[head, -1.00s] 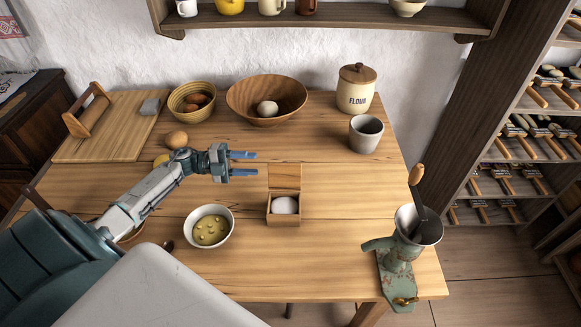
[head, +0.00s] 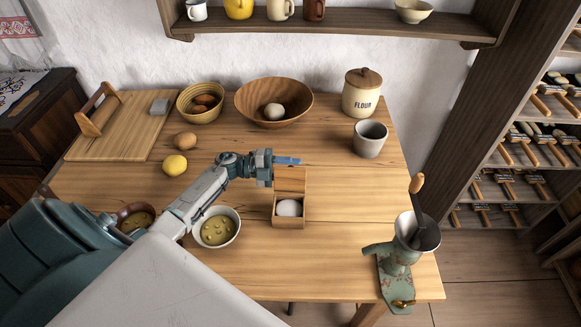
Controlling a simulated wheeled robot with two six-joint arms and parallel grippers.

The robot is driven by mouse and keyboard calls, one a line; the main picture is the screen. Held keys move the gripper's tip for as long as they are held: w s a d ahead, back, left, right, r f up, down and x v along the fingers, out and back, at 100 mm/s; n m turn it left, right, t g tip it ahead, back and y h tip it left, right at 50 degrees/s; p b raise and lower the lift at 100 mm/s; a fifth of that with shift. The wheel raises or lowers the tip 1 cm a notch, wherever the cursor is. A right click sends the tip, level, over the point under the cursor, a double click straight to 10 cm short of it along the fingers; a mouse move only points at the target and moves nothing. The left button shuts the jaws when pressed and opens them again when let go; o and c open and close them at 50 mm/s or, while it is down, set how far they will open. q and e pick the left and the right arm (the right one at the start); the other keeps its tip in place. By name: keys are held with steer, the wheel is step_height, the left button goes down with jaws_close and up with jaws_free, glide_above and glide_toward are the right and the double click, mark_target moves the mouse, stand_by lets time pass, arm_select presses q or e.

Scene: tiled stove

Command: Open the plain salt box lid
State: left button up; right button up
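The plain salt box (head: 289,223) is a small wooden box on the middle of the table, with a white mound of salt (head: 289,208) showing inside. Its lid (head: 291,180) stands raised at the back of the box, so the top is open. My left gripper (head: 288,161) is just above and behind the lid's top edge, its blue fingers pointing right. The fingers overlap in this view, so their gap is hidden, and I cannot tell whether they touch the lid. My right gripper is not in view.
A bowl of yellow soup (head: 216,230) stands left of the box, under my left arm. A metal grinder (head: 402,253) is clamped at the right front edge. A grey cup (head: 370,138), flour jar (head: 361,93) and wooden bowl (head: 273,101) stand behind. Table right of the box is clear.

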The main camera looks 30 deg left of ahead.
arm_select(q)
steer(key=shift+c, duration=0.4)
jaws_close()
steer(key=shift+f+b, duration=0.15)
steer(key=shift+b, duration=0.2)
steer(key=shift+s+d+m+b, duration=0.15)
steer(key=shift+s+m+b, duration=0.2)
steer(key=shift+m+b, duration=0.5)
steer(key=shift+s+d+r+m, duration=0.1)
steer(key=shift+s+r+m, duration=0.15)
steer(key=shift+r, duration=0.25)
